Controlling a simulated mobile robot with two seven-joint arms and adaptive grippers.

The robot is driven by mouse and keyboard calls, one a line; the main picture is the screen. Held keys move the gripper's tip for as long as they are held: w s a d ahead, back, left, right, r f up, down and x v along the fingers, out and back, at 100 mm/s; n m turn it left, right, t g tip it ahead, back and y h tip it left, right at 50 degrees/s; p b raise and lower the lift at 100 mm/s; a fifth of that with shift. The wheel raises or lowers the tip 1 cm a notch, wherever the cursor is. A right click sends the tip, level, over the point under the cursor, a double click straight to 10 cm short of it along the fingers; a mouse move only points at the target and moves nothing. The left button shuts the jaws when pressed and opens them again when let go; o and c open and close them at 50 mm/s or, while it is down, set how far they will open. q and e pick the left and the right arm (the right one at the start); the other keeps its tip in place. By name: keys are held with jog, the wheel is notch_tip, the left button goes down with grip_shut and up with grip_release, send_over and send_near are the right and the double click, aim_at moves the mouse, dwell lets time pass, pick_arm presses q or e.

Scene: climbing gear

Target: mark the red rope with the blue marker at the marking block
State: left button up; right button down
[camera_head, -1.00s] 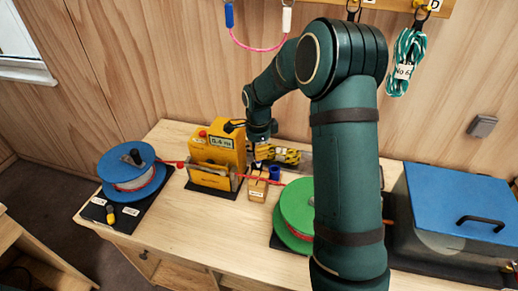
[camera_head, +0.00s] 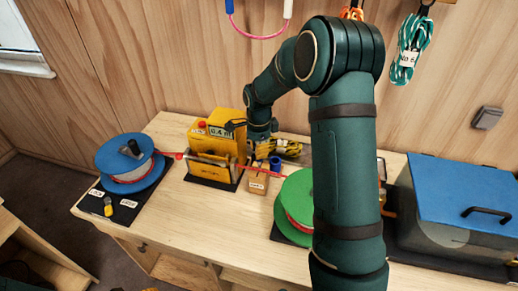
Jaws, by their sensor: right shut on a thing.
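The red rope (camera_head: 171,155) runs from the blue spool (camera_head: 128,163) through the yellow meter (camera_head: 213,150) and over the wooden marking block (camera_head: 257,186) to the green spool (camera_head: 296,197). My right gripper (camera_head: 259,149) points down just above and behind the block and rope. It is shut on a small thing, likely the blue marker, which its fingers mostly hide. I cannot tell whether the tip touches the rope. A short blue cylinder (camera_head: 275,163) stands beside the block, on its right. My left gripper is out of view.
A yellow-black rope bundle (camera_head: 288,149) lies behind the block. A box with a blue lid (camera_head: 462,195) stands at the right. The bench front (camera_head: 190,222) is clear. My right arm hides part of the green spool.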

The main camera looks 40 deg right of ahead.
jog(key=shift+f+b, duration=0.5)
jog(key=shift+f, duration=0.25)
dwell(1.1)
dwell(0.7)
jog(key=shift+r+p, duration=2.25)
jog(key=shift+r, duration=0.7)
jog(key=shift+r+p, duration=0.65)
jog(key=shift+r, duration=0.5)
jog(key=shift+f, duration=0.15)
